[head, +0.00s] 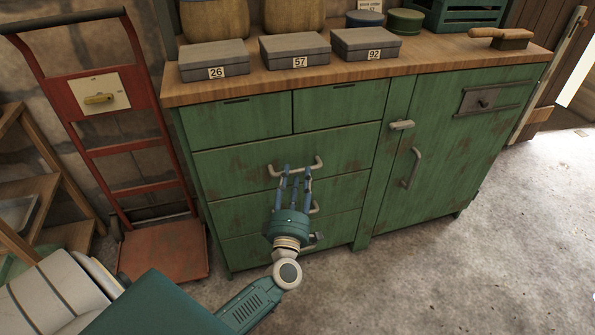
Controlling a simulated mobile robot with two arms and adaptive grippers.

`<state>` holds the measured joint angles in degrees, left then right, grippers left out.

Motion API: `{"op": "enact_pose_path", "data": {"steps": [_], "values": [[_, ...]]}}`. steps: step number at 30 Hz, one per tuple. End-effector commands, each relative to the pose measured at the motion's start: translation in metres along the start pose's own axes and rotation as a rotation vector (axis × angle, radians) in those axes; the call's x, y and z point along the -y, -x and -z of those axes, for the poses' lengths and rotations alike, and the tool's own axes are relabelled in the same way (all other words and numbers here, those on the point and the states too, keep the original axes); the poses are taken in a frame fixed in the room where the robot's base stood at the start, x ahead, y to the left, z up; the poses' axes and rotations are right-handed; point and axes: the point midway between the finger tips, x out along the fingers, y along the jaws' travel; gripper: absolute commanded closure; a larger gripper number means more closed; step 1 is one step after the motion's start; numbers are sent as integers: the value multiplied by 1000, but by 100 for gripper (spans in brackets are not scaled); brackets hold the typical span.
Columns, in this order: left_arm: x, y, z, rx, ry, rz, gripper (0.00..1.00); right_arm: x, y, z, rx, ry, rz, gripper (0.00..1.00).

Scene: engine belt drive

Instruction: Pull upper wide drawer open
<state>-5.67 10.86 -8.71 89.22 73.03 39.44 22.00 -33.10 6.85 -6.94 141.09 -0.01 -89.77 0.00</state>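The upper wide drawer (228,168) is a worn green front below two small drawers in the cabinet's left part. Its face looks flush with the cabinet, so it appears shut. Its pale bar handle (318,163) runs across the middle of the front. My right gripper is not in view.
The cabinet's wooden top (430,60) carries grey boxes numbered 26 (213,58), 57 (295,48) and 92 (365,42). A cupboard door (440,140) with a handle is at right. A red hand truck (130,150) stands at left. The concrete floor in front is clear.

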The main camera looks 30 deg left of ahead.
Motion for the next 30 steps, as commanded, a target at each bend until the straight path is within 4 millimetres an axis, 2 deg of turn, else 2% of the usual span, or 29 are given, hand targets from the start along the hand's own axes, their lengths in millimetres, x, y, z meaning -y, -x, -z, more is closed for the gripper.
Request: {"op": "enact_pose_path", "data": {"steps": [1,6,17,23,30], "values": [[0,-9,0,-1,-1,-2,61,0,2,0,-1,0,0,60],[1,-26,0,0,-2,0,61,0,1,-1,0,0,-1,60],[0,-32,0,1,-2,1,61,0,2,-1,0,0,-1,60],[0,-31,0,0,-2,1,99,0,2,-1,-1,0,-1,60],[1,-31,0,0,-2,1,100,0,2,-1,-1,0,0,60]]}}
